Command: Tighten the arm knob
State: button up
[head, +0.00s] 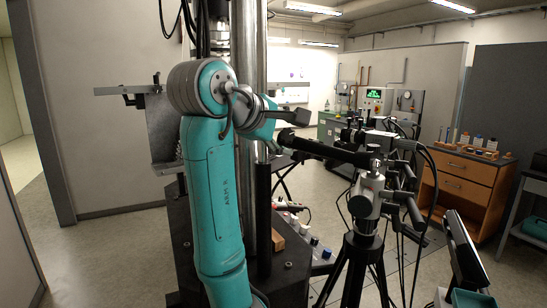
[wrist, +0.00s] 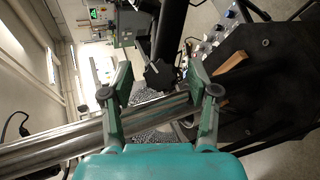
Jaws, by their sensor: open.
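A black tripod (head: 358,262) carries a grey metal head (head: 368,188) and a long black arm (head: 325,150) reaching left toward my wrist. Small dark fittings cluster at the arm's right end, and I cannot tell which is the arm knob. In the wrist view my gripper (wrist: 158,76) is open, its two green-grey fingers wide apart with nothing held. In the head view my wrist partly hides the gripper.
A shiny steel column (head: 251,60) stands behind my arm; bright metal columns (wrist: 65,140) cross the wrist view low on the left. A dark machine base (head: 292,262) holds a wooden block (head: 278,243). Cables hang right of the tripod. A monitor (head: 466,250) and an orange cabinet (head: 462,182) stand right.

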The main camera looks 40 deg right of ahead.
jog(key=n+h, duration=0.1)
jog(key=n, duration=0.1)
jog(key=n+t+h, duration=0.1)
jog(key=n, duration=0.1)
jog(key=shift+a+f+t, duration=0.1)
jog(key=shift+f+t, duration=0.1)
jog(key=shift+t, duration=0.1)
jog(key=n+t, duration=0.1)
jog(key=n, duration=0.2)
jog(key=n+t+h, duration=0.1)
jog(key=n+t, duration=0.1)
jog(key=n, duration=0.1)
jog(key=shift+s+f+n+h, duration=0.1)
jog(key=shift+s+n+h, duration=0.1)
jog(key=shift+n+h, duration=0.15)
jog(key=v, duration=1.1)
jog(key=w+a+f+n+t+y, duration=0.1)
jog(key=w+f+t+y, duration=0.1)
jog(key=f, duration=0.6)
jog(key=w+a+f+n+t+y, duration=0.1)
jog(key=f+t, duration=0.3)
jog(key=f, duration=0.5)
jog(key=w+a+f+n+t+y, duration=0.1)
jog(key=w+a+f+t+y, duration=0.1)
jog(key=f, duration=0.6)
jog(key=shift+w+a+f+t+y, duration=0.35)
jog(key=shift+w+a+t+y, duration=0.05)
jog(key=shift+t+y, duration=0.1)
